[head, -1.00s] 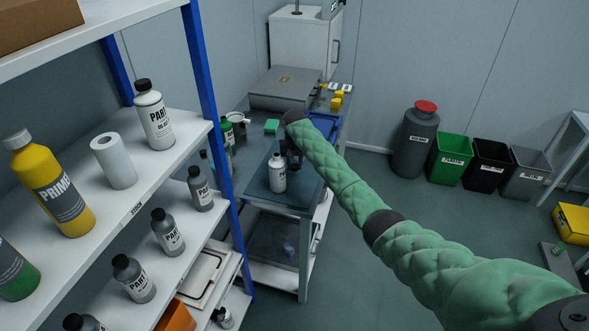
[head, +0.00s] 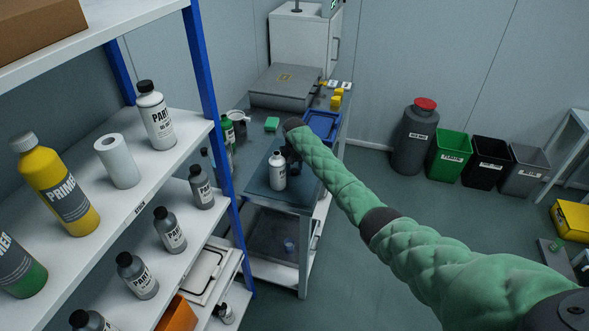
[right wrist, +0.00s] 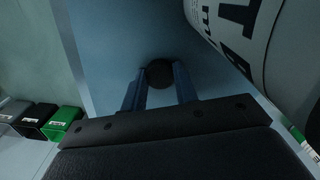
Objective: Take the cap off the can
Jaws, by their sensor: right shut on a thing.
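The can (head: 277,172) is a white bottle-shaped container with a dark-lettered label. It stands upright on the blue-grey mat of the bench, and its top looks pale, with no black cap visible on it. My right gripper (right wrist: 159,78) is shut on a small round black cap (right wrist: 159,72), held between its two fingertips. In the right wrist view the can (right wrist: 235,40) fills the upper right, close beside the gripper and apart from the cap. In the head view my right gripper (head: 291,157) is dark, partly hidden by my forearm, just right of the can. My left gripper is out of view.
A shelf rack (head: 215,130) with several bottles stands at the left. On the bench are a grey case (head: 284,86), a green block (head: 272,124), a blue tray (head: 323,126) and yellow blocks (head: 337,99). Bins (head: 448,155) line the right wall. The floor between is clear.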

